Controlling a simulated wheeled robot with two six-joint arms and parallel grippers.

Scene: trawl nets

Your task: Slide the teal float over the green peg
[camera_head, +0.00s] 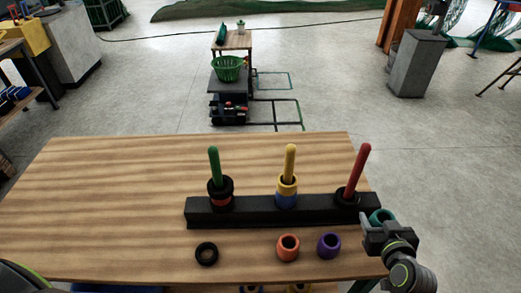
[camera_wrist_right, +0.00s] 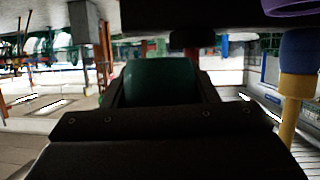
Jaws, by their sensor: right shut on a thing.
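The teal float (camera_head: 381,216) is held in my right gripper (camera_head: 384,228), just right of the rack's red-peg end. In the right wrist view the float (camera_wrist_right: 160,80) fills the space between the fingers. The green peg (camera_head: 214,165) stands upright at the left end of the black rack (camera_head: 245,212). Black and red rings (camera_head: 221,200) are stacked around its base, and its upper part is bare. The float is well apart from this peg. Its height above the table is hard to tell. My left gripper is not in view.
The yellow peg (camera_head: 290,160) carries yellow and blue floats; the red peg (camera_head: 358,170) has a black ring at its base. A black ring (camera_head: 207,253), an orange float (camera_head: 288,247) and a purple float (camera_head: 328,245) lie in front. The table's left side (camera_head: 100,200) is clear.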

